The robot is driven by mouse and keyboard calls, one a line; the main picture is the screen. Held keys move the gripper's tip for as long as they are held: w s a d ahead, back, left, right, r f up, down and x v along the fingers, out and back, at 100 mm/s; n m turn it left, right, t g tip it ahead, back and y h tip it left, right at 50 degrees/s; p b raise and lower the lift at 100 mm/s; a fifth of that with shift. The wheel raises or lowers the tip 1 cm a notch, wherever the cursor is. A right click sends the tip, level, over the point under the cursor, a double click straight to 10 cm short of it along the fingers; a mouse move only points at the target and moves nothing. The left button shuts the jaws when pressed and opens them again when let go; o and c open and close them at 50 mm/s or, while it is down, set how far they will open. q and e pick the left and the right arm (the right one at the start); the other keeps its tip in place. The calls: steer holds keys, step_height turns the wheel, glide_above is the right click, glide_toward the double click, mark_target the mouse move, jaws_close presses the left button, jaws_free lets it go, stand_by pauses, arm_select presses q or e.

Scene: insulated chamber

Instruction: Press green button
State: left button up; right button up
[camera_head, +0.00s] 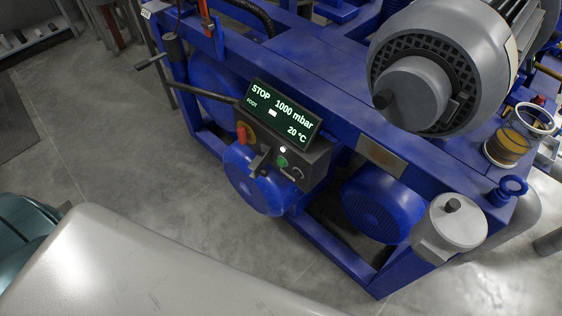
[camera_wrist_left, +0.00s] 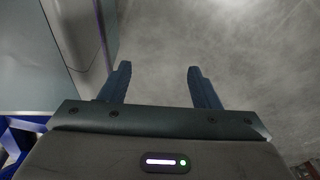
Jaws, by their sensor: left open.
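The small green button (camera_head: 282,161) is on the front of a dark control box (camera_head: 315,166) in the head view. The box is mounted on a blue machine frame. Above it, a display (camera_head: 280,113) reads STOP, 1000 mbar and 20 °C. A small white light sits just above the button. My left gripper (camera_wrist_left: 159,68) shows only in the left wrist view. Its two fingers are apart with nothing between them, above grey floor. The button is not visible in that view. My right gripper is in neither view.
A red and yellow switch (camera_head: 243,133) and a dark protruding handle (camera_head: 260,162) are left of the button. A black knob (camera_head: 297,173) is just right of it. A big grey motor (camera_head: 440,65) and blue motors surround the box. Open floor (camera_head: 130,150) lies to the left.

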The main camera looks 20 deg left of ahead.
arm_select(q)
jaws_close()
stand_by(1.4)
